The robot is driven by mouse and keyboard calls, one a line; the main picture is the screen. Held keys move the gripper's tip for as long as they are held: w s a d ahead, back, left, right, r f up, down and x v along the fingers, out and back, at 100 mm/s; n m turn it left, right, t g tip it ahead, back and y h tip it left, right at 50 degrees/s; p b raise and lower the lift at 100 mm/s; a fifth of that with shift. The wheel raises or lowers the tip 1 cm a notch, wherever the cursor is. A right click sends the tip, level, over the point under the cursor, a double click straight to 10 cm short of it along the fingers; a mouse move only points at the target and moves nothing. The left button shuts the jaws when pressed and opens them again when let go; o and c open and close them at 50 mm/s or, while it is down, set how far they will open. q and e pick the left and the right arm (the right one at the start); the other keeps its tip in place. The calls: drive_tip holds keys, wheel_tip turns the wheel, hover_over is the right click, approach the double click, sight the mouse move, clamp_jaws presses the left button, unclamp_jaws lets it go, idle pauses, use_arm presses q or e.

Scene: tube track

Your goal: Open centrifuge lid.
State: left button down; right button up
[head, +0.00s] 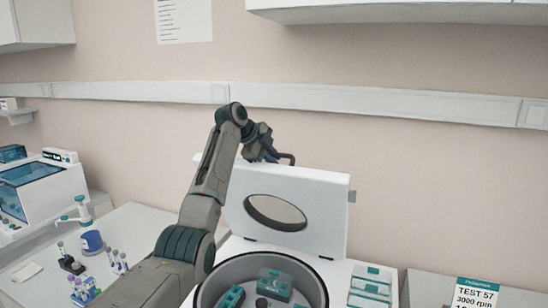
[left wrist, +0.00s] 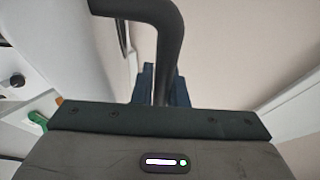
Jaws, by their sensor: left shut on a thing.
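The white centrifuge lid (head: 325,205) with its oval window (head: 276,212) stands raised and nearly upright behind the open bowl (head: 312,279). Rotor buckets with teal parts (head: 275,284) show inside the bowl. My left gripper (head: 270,153) is at the lid's top edge, shut on the dark lid handle (head: 288,158). In the left wrist view the bent dark handle (left wrist: 172,40) runs down between the fingers of my left gripper (left wrist: 161,88). The fingertips are partly hidden there. My right gripper is not in view.
A pipette stand (head: 91,240) and small tubes (head: 117,261) stand on the left bench. The wall (head: 420,180) is close behind the lid.

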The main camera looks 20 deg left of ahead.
use_arm(q)
drive_tip(key=shift+f, duration=0.2)
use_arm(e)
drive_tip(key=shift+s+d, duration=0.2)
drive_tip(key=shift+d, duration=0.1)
use_arm(q)
drive_tip(key=c, duration=1.7)
unclamp_jaws()
drive_tip(key=shift+w, duration=0.2)
drive_tip(key=b+v, duration=0.5)
drive_tip(key=v, duration=0.5)
drive_tip(key=shift+s+a+r, duration=0.1)
drive_tip(key=shift+s+r, duration=0.15)
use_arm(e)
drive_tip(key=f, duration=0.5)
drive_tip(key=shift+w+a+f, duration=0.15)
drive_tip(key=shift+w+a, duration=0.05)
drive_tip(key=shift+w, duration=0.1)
use_arm(q)
drive_tip(key=shift+f, duration=0.1)
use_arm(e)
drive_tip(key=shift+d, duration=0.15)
